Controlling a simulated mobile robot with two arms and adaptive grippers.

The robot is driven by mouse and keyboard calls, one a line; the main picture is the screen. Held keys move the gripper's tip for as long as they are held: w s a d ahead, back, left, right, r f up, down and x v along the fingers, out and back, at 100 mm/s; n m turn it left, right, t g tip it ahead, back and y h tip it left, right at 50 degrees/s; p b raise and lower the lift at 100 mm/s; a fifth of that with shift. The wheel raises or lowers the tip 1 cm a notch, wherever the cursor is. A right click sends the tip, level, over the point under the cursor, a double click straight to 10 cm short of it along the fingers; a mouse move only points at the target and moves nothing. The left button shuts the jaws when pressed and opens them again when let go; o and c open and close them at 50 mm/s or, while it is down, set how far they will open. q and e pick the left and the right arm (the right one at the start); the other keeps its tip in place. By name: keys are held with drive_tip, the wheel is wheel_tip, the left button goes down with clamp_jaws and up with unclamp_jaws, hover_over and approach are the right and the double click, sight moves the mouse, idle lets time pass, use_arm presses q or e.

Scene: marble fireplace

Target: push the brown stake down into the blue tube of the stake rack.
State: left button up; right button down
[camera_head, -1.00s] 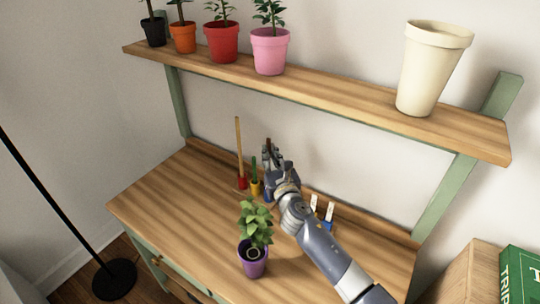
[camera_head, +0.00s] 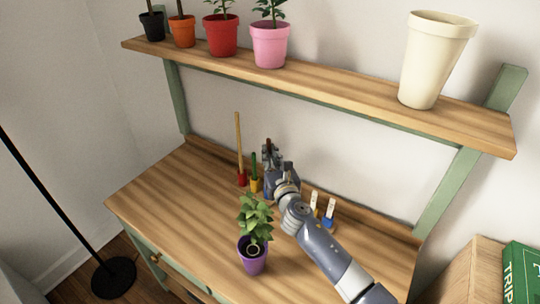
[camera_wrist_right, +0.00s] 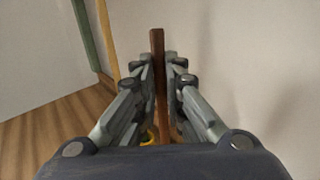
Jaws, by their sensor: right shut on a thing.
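The brown stake (camera_wrist_right: 158,50) stands upright between the fingers of my right gripper (camera_wrist_right: 160,75) in the right wrist view. My right gripper is shut on it. In the head view the top of the brown stake (camera_head: 269,145) shows just above my right gripper (camera_head: 270,160), near the back of the bench. The stake rack stands there, with a red tube (camera_head: 241,179) and a yellow tube (camera_head: 255,185) showing left of the gripper. The blue tube under the brown stake is hidden behind my gripper. My left gripper is out of view.
A tall tan stake (camera_head: 239,135) and a short green stake (camera_head: 254,165) stand left of my gripper. A purple pot (camera_head: 252,259) with a leafy plant is in front. White labels (camera_head: 331,208) stand to the right. A shelf (camera_head: 330,92) with pots hangs above.

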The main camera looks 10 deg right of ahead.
drive_tip(key=shift+f, duration=0.45)
idle(0.3)
drive_tip(key=c, duration=1.6)
unclamp_jaws()
drive_tip(key=s, duration=1.2)
drive_tip(key=shift+d, duration=0.3)
drive_tip(key=shift+f, duration=0.1)
